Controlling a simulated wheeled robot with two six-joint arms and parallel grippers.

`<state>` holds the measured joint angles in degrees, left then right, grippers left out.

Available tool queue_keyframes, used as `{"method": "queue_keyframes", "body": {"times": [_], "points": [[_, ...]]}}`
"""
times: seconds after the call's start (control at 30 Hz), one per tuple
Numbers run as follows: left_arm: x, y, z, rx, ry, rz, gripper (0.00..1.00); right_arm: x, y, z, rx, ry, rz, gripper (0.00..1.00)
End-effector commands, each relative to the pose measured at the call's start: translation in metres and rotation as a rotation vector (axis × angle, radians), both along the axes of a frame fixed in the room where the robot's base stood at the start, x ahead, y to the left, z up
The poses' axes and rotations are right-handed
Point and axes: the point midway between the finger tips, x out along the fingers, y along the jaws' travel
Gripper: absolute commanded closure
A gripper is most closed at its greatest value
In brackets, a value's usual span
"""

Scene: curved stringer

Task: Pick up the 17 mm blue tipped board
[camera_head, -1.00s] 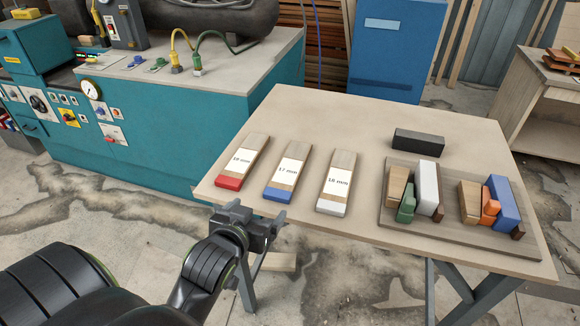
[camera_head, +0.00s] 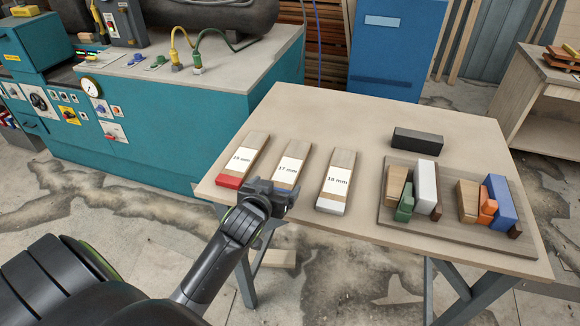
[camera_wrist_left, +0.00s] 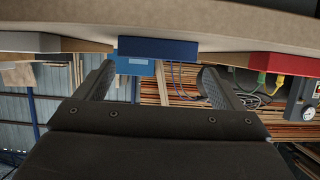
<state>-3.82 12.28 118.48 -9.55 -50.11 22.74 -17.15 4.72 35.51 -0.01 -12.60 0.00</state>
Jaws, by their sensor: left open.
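The 17 mm board (camera_head: 291,166) lies on the table between two similar boards. Its blue tip is hidden behind my left gripper (camera_head: 276,190) in the head view. In the left wrist view the blue tip (camera_wrist_left: 157,47) shows straight ahead, just above the gap between the fingers in the picture. My left gripper is open and empty at the table's near edge, and its two fingers (camera_wrist_left: 156,75) point toward the blue tip. I cannot tell whether they touch it. My right gripper is not in view.
The red-tipped board (camera_head: 241,162) lies left of the 17 mm board and the white-tipped 18 mm board (camera_head: 337,182) lies right. A tray (camera_head: 450,232) of coloured blocks and a black block (camera_head: 418,140) stand at right. The table's (camera_head: 330,110) back part is clear.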

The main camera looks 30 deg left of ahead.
Motion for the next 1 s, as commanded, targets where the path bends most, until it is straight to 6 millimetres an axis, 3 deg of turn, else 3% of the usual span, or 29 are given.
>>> {"method": "queue_keyframes", "body": {"times": [0.4, 0.77, 1.0], "points": [[0.04, 0.005, -0.015, 0.001, 0.001, 0.001, 0.11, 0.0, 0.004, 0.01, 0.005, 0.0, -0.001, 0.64], [0.048, 0.007, -0.019, 0.001, -0.001, -0.001, 0.11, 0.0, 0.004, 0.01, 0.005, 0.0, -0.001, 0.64], [0.047, 0.007, -0.019, 0.0, 0.0, -0.001, 0.38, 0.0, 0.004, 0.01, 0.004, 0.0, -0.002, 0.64]]}}
